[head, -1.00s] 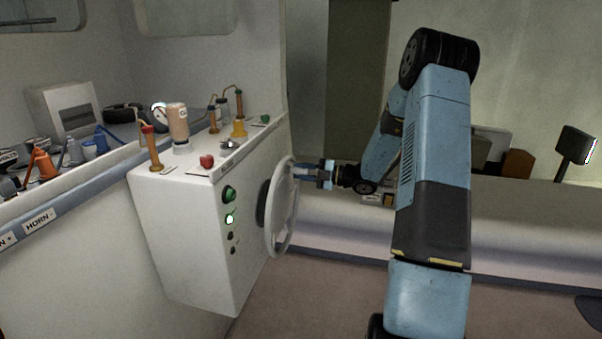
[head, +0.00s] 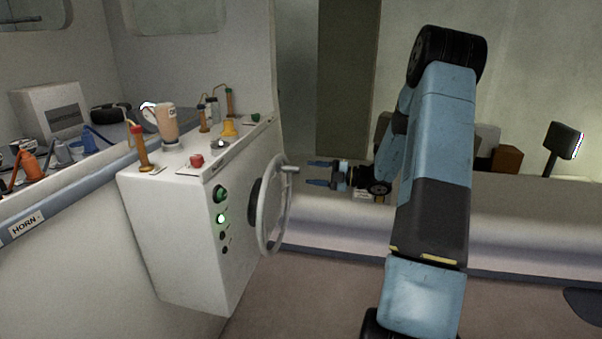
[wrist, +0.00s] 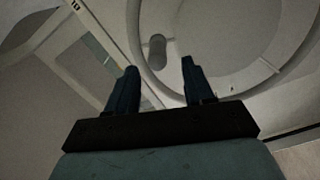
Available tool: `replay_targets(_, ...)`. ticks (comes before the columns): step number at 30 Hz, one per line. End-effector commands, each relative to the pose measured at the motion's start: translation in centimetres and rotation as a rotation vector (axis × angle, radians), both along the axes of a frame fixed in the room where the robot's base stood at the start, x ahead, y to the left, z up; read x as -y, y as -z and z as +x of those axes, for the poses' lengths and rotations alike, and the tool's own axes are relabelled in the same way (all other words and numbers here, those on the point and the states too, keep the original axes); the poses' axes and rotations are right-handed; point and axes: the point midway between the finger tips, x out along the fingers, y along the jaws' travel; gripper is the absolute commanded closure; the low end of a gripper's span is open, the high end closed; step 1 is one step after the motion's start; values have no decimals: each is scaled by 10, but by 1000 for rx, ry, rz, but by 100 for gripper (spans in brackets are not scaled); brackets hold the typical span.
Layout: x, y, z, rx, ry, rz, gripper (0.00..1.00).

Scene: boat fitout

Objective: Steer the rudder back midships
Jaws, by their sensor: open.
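The steering wheel (head: 268,208) is a pale grey ring on the right-hand face of the white console (head: 185,225). A short knob (head: 290,169) stands out from the upper part of its rim. My gripper (head: 308,172) is open and empty, to the right of the knob and clear of it, with its blue fingers pointing left toward the wheel. The wrist view shows the open fingers (wrist: 155,85) with the wheel rim (wrist: 225,92) and the knob (wrist: 157,48) beyond them. The rudder itself is not visible.
A long pale bench (head: 500,225) runs behind my arm. Floor is open below the wheel.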

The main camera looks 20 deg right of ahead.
Motion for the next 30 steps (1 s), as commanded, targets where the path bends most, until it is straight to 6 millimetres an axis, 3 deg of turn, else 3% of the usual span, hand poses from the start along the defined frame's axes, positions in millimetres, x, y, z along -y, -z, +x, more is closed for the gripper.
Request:
replay_targets(6,35,1,-22,0,2,-1,48)
replay_targets(12,52,1,-34,0,1,0,48)
replay_targets(30,57,1,-37,-1,0,0,48)
